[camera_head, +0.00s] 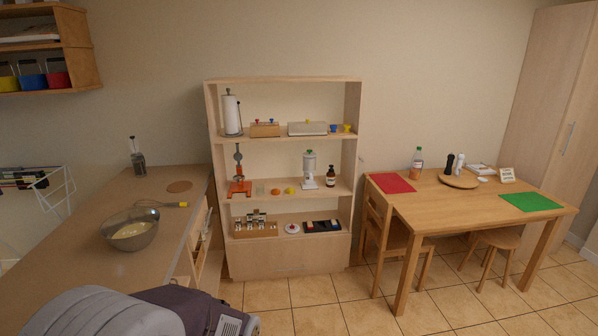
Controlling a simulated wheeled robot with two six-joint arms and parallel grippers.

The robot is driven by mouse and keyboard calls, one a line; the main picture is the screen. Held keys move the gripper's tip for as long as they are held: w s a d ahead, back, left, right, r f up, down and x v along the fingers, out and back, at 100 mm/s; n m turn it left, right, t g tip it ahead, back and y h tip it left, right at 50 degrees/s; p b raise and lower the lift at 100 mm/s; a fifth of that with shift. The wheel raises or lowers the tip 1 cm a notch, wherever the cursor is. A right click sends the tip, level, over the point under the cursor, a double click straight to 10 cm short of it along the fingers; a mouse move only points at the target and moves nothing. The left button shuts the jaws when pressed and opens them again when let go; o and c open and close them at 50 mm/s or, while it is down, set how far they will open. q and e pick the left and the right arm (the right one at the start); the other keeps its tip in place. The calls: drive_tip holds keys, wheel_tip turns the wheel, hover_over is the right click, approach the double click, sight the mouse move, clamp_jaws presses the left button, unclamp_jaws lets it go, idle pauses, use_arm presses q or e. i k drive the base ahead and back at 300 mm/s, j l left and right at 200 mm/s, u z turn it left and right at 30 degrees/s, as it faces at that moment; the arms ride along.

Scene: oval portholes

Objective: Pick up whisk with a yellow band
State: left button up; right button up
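The whisk (163,204) lies on the left counter, behind the metal bowl. Its handle end points right and shows yellow; its wire end is at the left, close to the bowl's rim. The metal bowl (130,230) holds something pale yellow. Neither of my grippers shows in the head view.
The wooden counter (70,245) also bears a round brown mat (179,187) and a dark grater-like tool (137,157). Drawers on its right side look partly open. A shelf unit (280,180) stands behind. A table (470,210) with a chair (385,235) is at right. Tiled floor is free between.

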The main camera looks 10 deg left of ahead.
sight(169, 204)
drive_tip(key=i+j+u, duration=0.15)
drive_tip(key=i+u, duration=0.85)
drive_tip(key=i+l+u, duration=0.2)
drive_tip(key=u, duration=0.3)
drive_tip(key=i+l+u, duration=0.8)
drive_tip(key=l+u, duration=0.2)
